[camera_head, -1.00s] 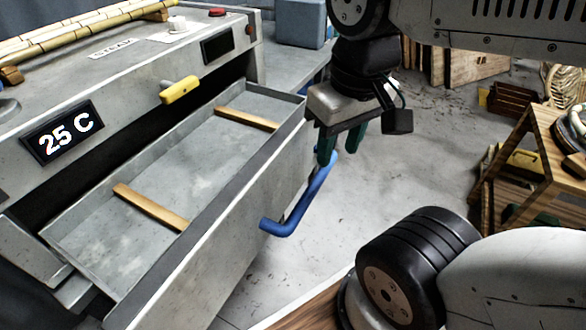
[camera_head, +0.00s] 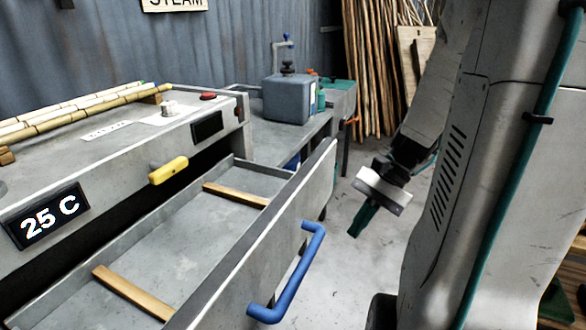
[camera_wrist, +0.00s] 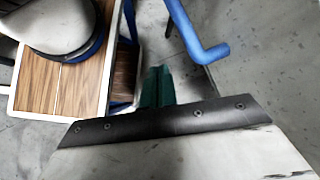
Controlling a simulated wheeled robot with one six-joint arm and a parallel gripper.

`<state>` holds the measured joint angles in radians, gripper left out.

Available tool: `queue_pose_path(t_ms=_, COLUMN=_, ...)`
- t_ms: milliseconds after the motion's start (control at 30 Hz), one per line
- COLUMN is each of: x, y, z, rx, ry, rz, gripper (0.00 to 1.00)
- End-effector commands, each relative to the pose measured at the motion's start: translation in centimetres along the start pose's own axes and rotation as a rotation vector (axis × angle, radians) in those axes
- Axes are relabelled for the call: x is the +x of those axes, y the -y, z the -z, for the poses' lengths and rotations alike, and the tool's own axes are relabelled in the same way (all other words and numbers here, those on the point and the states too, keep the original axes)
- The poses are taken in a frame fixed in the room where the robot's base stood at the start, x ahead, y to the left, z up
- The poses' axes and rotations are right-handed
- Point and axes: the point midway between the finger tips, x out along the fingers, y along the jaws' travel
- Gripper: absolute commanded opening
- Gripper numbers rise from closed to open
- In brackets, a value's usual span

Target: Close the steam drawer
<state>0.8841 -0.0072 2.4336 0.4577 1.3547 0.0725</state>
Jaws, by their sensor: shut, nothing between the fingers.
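The steam drawer (camera_head: 243,255) is pulled far out of the grey steam cabinet (camera_head: 100,160) in the head view. Two wooden slats lie across its inside, which is otherwise bare. Its blue handle (camera_head: 291,280) is on the front face and also shows at the top of the wrist view (camera_wrist: 190,32). My gripper (camera_head: 361,222) is to the right of the drawer front, with green fingers shut and nothing between them. In the wrist view my fingers (camera_wrist: 158,84) are together, apart from the handle, which is up and to the right of them.
A yellow handle (camera_head: 168,170) and a 25 C display (camera_head: 45,215) are on the cabinet front. Bamboo poles (camera_head: 75,112) lie on its top. A blue-grey box (camera_head: 289,98) stands on a bench behind. Clear floor (camera_head: 350,285) lies in front of the drawer.

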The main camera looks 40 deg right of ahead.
Motion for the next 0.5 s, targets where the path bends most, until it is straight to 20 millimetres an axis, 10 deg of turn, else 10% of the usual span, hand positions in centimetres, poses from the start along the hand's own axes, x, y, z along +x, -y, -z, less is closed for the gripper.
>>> queue_pose_path(t_ms=500, x=-7.7, y=-2.6, z=15.7, rx=0.721, ry=0.483, rz=0.985, gripper=0.00)
